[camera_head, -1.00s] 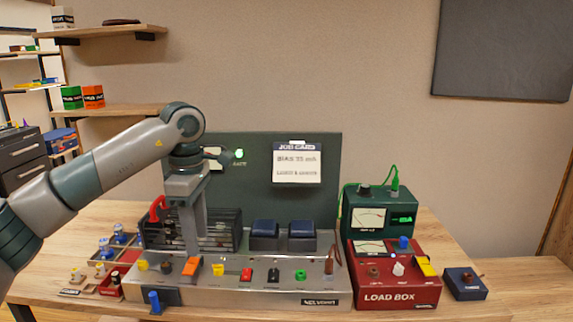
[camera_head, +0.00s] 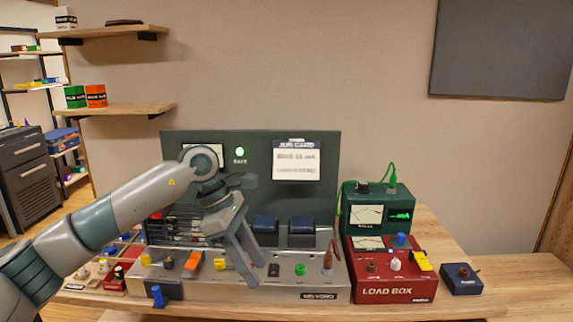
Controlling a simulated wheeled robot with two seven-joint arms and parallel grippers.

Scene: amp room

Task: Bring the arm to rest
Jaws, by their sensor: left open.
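My left arm comes in from the left, and its gripper (camera_head: 261,275) points down and to the right in front of the silver amp chassis (camera_head: 312,289). Its two fingers are apart and nothing shows between them. The fingers cover part of the chassis front and some of its controls. My right gripper is not in view.
A red load box (camera_head: 395,292) with a green meter unit (camera_head: 375,217) behind it stands right of the chassis. A small blue box (camera_head: 461,280) is farther right. A dark panel with a job card (camera_head: 297,162) rises behind. The wooden table (camera_head: 520,292) is clear at far right.

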